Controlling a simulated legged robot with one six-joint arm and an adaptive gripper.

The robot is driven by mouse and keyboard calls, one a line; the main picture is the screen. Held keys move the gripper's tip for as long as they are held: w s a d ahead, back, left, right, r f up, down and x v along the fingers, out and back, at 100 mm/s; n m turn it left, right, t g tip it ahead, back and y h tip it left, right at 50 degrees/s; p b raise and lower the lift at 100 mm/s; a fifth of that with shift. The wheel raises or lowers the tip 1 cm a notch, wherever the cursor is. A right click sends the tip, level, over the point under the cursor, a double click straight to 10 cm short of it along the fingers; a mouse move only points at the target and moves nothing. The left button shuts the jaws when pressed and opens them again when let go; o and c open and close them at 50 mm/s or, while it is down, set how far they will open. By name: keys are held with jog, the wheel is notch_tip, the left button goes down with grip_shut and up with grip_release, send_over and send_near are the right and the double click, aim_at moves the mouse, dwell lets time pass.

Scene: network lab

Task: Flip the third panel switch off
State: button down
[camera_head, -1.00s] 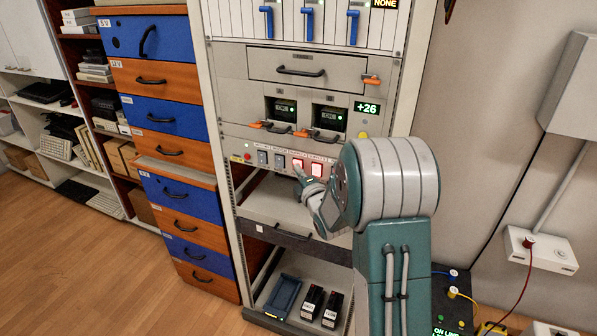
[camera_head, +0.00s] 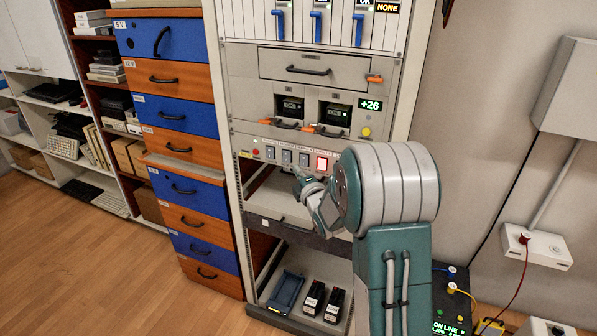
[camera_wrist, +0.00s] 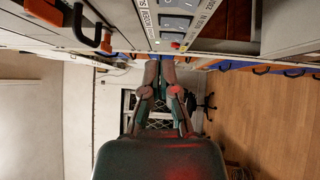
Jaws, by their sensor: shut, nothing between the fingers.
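The switch panel on the rack shows a row of rocker switches in the head view. The first (camera_head: 270,153), second (camera_head: 287,156) and third (camera_head: 304,158) are grey and unlit. The fourth switch (camera_head: 322,164) glows red. My gripper (camera_head: 299,171) is shut and empty, with its tips just below the third switch; I cannot tell whether they touch the panel. In the wrist view, my shut gripper (camera_wrist: 160,62) points at the lower edge of the panel, where several grey switches (camera_wrist: 175,22) show. Any switches farther right are hidden behind my arm.
A red round button (camera_head: 256,153) sits left of the switches. Above are orange-handled modules (camera_head: 337,115) and a drawer with a black handle (camera_head: 308,70). A dark-fronted shelf (camera_head: 280,226) lies below. Blue and orange drawers (camera_head: 175,116) stand left.

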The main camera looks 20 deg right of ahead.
jog(key=s+d, duration=0.1)
jog(key=s, duration=0.8)
jog(key=shift+d+r, duration=0.2)
jog(key=shift+r, duration=0.1)
jog(key=shift+a, duration=0.1)
jog(key=s+a+r+m+g, duration=0.1)
jog(key=s+a+m+g, duration=0.3)
jog(key=s, duration=0.5)
jog(key=s+a+r+m+g, duration=0.2)
jog(key=s+a+m+g, duration=0.2)
jog(key=s+m, duration=0.4)
jog(key=s+a+r+m+g, duration=0.2)
jog(key=s+a+m+g, duration=0.3)
jog(key=s, duration=0.7)
jog(key=shift+s+a+m, duration=0.15)
jog(key=shift+a+m, duration=0.2)
jog(key=shift+m, duration=0.65)
